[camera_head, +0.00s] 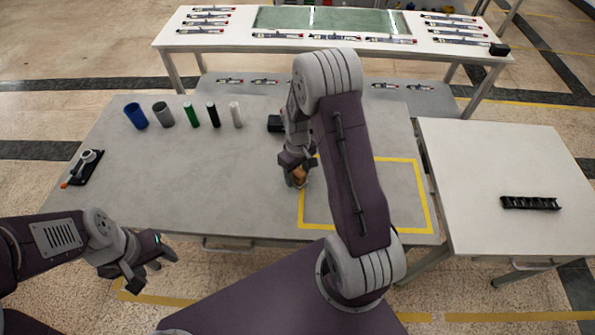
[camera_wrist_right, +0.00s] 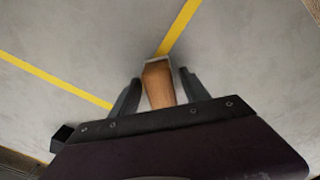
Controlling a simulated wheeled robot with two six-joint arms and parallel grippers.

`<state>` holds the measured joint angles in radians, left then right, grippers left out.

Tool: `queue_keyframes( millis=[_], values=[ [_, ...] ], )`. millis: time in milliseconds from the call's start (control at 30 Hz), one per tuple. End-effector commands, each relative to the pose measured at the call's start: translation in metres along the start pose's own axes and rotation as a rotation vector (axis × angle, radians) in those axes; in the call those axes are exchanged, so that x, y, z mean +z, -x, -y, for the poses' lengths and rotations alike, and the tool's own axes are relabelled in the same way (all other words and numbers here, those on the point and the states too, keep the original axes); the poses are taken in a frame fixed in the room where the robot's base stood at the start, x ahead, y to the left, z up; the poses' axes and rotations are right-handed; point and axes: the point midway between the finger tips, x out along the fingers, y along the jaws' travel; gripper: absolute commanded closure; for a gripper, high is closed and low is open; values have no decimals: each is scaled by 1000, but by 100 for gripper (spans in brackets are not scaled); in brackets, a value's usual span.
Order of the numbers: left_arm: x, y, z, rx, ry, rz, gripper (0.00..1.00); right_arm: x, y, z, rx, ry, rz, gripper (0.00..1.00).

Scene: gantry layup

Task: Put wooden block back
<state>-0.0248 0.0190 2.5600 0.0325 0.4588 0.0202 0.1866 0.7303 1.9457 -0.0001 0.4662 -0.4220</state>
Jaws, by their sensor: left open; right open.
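The wooden block (camera_wrist_right: 159,84) is brown with a pale end. In the right wrist view it stands between the two fingers of my right gripper (camera_wrist_right: 156,92), with a gap visible on each side. In the head view the block (camera_head: 299,175) shows at the tip of my right gripper (camera_head: 297,178), near the left edge of the yellow square on the grey table; part of it is hidden by the gripper. My right gripper is open around the block. My left gripper (camera_head: 152,275) is open and empty, in front of the table's near left edge.
The grey table (camera_head: 200,185) holds a blue cup (camera_head: 136,116), a grey cup (camera_head: 163,114), green, black and white cylinders, a black box (camera_head: 275,124) and a black device (camera_head: 84,167). A white table (camera_head: 480,165) with a black rack (camera_head: 530,203) stands right.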

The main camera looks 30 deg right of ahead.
Motion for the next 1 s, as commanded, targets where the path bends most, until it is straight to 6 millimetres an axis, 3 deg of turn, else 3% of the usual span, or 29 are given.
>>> queue_keyframes(
  millis=[133,400,500,767,867,1000],
  values=[
    [0,3,0,0,0,0,41,-1,22,-1,2,0,-5,46],
    [-1,7,0,0,0,0,41,-1,92,-1,3,0,-6,46],
    [-1,8,0,0,0,0,41,-1,110,0,1,0,-3,46],
    [-1,8,0,0,0,0,41,0,124,1,0,-1,0,46],
    [-1,8,0,0,0,0,41,13,126,20,2,-34,-16,46],
    [-1,8,0,0,0,0,41,58,126,70,3,-147,-66,46]
  ],
)
